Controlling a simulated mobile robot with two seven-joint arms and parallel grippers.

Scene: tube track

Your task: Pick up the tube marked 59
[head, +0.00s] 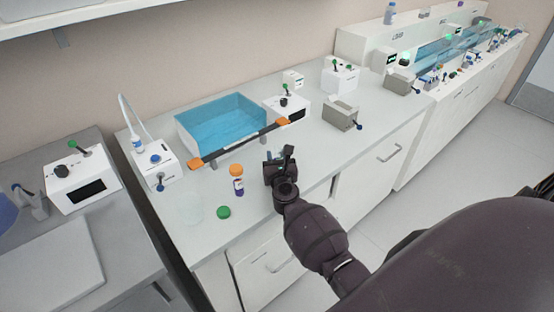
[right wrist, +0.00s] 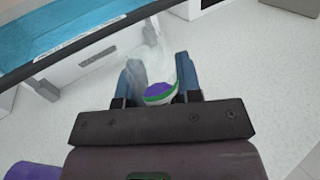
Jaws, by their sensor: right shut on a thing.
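My right gripper (head: 279,160) is over the front part of the white bench. In the right wrist view its two blue-grey fingers (right wrist: 158,72) are shut on a clear tube (right wrist: 160,91) with purple and a green ring at its near end. No number can be read on it. In the head view the held tube is hidden or too small to make out. An orange-capped bottle with purple (head: 238,181) stands on the bench left of the gripper. My left gripper is not in view.
A green cap (head: 223,212) and a faint clear vessel (head: 192,209) are near the bench's front left. A blue water bath (head: 222,121) with an orange-ended bar (head: 240,143) in front stands behind. A grey block (head: 341,116) is to the right, with clear bench between.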

